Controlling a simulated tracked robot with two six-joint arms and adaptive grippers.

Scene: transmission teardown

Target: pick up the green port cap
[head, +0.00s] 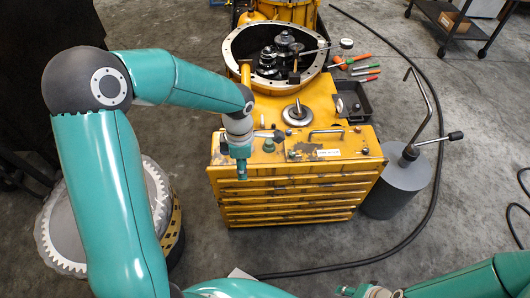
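I cannot clearly make out the green port cap. A small dark greenish spot (292,154) shows on the yellow cabinet top, but it is too small to identify. My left gripper (242,174) points down at the cabinet's front left edge, left of that spot. Its fingers are small and seen from above, so I cannot tell whether they are open, and nothing is clearly seen in them. My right gripper (352,291) is at the bottom edge of the view, low in front of the cabinet and partly cut off.
The open housing (235,48) with gears stands behind. A grey cylinder (395,189) stands right. A black hose (437,165) crosses the floor.

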